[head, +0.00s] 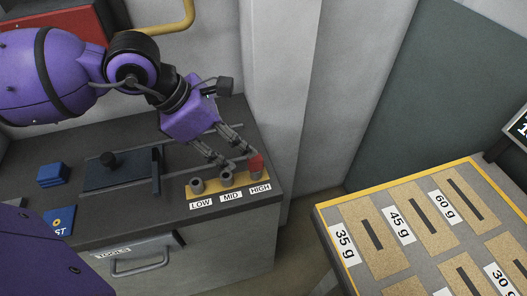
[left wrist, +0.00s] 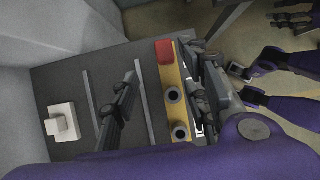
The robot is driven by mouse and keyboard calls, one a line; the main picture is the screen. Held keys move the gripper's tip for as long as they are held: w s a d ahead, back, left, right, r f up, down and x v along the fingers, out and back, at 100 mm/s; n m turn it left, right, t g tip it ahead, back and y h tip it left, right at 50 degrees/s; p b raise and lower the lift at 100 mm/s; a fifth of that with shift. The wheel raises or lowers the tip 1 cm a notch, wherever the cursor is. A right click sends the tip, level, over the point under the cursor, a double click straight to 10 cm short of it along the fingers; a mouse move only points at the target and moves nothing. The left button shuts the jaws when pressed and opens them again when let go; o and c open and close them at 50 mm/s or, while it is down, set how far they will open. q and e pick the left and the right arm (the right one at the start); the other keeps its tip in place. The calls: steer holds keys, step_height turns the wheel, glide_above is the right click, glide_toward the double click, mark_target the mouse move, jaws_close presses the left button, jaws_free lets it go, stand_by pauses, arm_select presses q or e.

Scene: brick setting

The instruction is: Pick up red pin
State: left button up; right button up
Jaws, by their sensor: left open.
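The red pin (head: 256,162) stands at the HIGH end of a yellow strip (head: 210,190) on the dark bench. It also shows in the left wrist view (left wrist: 165,52). Two grey round sockets stand at LOW (head: 197,185) and MID (head: 226,178). My left gripper (head: 238,156) is open and points down over the strip, close to the pin. In the left wrist view its fingers lie on either side of the strip, with the pin towards the far end of the gap. I cannot see contact. My right gripper's jaws are unclear at the right of the wrist view.
A dark fixture (head: 105,172) with a rail stands left of the strip. Blue blocks (head: 53,174) lie farther left. A tools drawer (head: 140,262) is below the bench top. A wall column rises behind the pin. A weight-marked table (head: 405,262) stands at right.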

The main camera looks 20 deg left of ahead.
mark_target(252, 160)
arm_select(q)
steer(key=x, duration=0.3)
steer(key=d+x, duration=0.1)
steer(key=x, duration=0.2)
steer(key=shift+s, duration=0.15)
steer(key=shift+d+f, duration=0.15)
steer(key=shift+f, duration=0.05)
arm_select(e)
steer(key=shift+s, duration=0.55)
arm_select(q)
steer(key=shift+c, duration=0.2)
arm_select(e)
steer(key=shift+s, duration=0.1)
arm_select(q)
jaws_close()
arm_select(e)
steer(key=shift+s+f, duration=0.2)
steer(key=shift+s, duration=0.05)
